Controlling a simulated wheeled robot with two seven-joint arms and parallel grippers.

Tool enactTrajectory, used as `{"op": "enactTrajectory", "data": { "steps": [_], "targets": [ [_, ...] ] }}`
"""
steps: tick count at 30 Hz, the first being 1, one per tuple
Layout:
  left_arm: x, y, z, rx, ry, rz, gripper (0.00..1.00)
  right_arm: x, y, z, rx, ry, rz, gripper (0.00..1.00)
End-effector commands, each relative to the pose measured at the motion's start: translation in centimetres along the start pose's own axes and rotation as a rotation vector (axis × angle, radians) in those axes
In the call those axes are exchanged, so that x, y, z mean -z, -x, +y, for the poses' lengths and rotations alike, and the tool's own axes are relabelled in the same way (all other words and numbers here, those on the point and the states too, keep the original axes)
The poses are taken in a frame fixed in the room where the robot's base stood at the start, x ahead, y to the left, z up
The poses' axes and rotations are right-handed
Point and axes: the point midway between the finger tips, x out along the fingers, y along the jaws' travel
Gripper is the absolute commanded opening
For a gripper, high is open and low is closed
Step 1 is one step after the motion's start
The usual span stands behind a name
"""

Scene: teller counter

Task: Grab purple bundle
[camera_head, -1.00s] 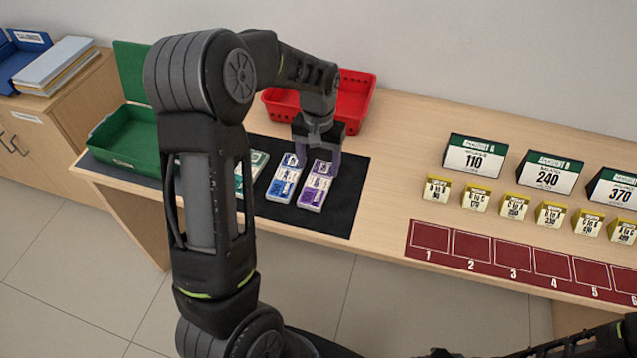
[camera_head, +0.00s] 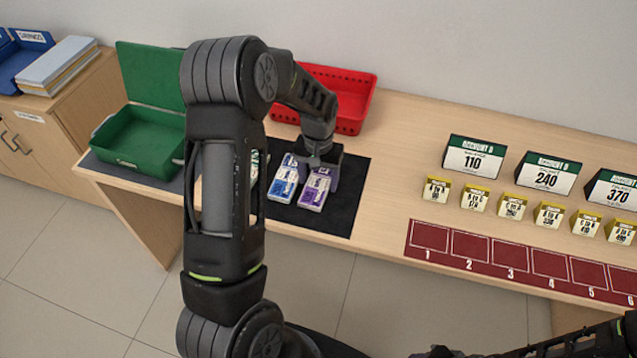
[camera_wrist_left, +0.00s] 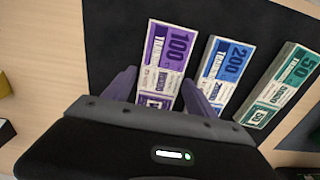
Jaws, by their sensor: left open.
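The purple bundle (camera_head: 314,191) of notes lies flat on the dark mat (camera_head: 338,216), to the right of a blue bundle (camera_head: 284,184). In the left wrist view the purple bundle (camera_wrist_left: 167,60) shows its "100" print. My left gripper (camera_head: 318,178) is open over the far part of the purple bundle. In the wrist view its fingers (camera_wrist_left: 158,92) are on either side of the bundle's near end, with the right finger in the gap beside the blue bundle. I cannot tell whether they touch it. My right gripper is not clearly in view.
A green bundle (camera_wrist_left: 281,86) lies beyond the blue one. A red crate (camera_head: 352,100) stands behind my left gripper and a green box (camera_head: 137,142) to the left. Account signs (camera_head: 475,159), small yellow tags and a numbered red strip (camera_head: 471,251) occupy the right counter.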

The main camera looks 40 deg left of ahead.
Motion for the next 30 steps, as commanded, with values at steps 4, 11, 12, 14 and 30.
{"op": "enactTrajectory", "data": {
  "steps": [4, 11, 12, 14, 30],
  "targets": [
    [0.0, 0.01, 0.0, 0.0, 0.0, 0.0, 0.65, -0.01, -0.03, 0.02, 0.0, 0.0, 0.0, 0.36],
    [-0.01, 0.03, 0.01, 0.0, 0.0, 0.0, 0.65, -0.01, -0.03, 0.01, 0.0, 0.0, 0.0, 0.36],
    [-0.01, 0.03, 0.0, 0.0, 0.0, 0.0, 0.65, -0.01, -0.03, 0.01, 0.0, 0.0, 0.0, 0.36],
    [-0.01, 0.04, 0.0, 0.0, 0.0, 0.0, 0.65, -0.01, -0.03, 0.01, 0.0, 0.0, 0.0, 0.36],
    [-0.01, 0.04, 0.01, 0.0, 0.0, 0.0, 0.24, 0.0, -0.03, 0.01, 0.0, 0.0, 0.0, 0.36]
  ]
}}
